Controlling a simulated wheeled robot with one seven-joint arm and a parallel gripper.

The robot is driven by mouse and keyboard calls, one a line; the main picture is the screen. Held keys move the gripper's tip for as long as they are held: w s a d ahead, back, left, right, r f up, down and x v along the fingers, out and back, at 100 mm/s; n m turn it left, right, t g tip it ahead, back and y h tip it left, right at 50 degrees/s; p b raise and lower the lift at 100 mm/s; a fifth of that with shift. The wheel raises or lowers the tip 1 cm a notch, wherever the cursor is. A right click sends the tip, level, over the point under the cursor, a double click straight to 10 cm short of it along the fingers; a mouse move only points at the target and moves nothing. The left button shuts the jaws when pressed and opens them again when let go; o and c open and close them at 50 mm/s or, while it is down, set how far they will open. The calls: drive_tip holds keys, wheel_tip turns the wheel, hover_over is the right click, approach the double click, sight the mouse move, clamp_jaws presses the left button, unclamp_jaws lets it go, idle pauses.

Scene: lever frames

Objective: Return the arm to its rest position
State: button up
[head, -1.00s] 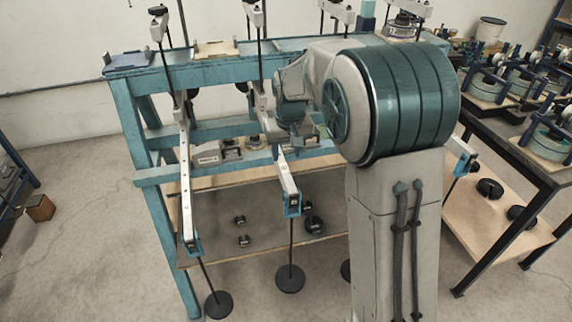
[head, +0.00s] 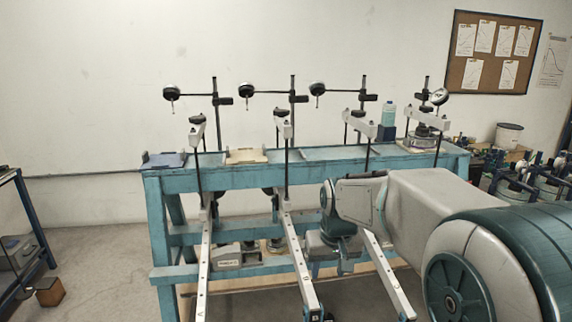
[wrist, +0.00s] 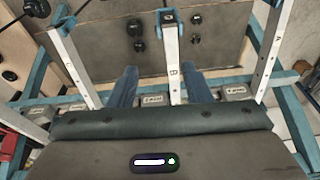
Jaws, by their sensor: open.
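My gripper (wrist: 163,80) is open in the wrist view, its two blue fingers apart with nothing between them that they hold. The white lever marked B (wrist: 173,62) runs behind the gap between the fingers; whether they touch it I cannot tell. In the head view my arm reaches in from the right, and its wrist end hangs in front of the blue frame (head: 218,182), between the middle lever (head: 297,262) and the right lever (head: 386,272). The fingers are not clear there. The left lever (head: 204,265) stands apart from my arm.
Dial gauges on stands (head: 213,120) rise behind the frame's top. A bottle (head: 389,116) stands at its back right. A cork board (head: 492,50) hangs on the wall. Floor is open to the left, with a small brown box (head: 50,291) there.

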drive_tip(key=s+d, duration=0.2)
drive_tip(key=s, duration=0.8)
drive_tip(key=s+d+f+m, duration=0.1)
drive_tip(key=s+d, duration=0.2)
drive_tip(key=s, duration=0.8)
drive_tip(key=shift+t, duration=0.4)
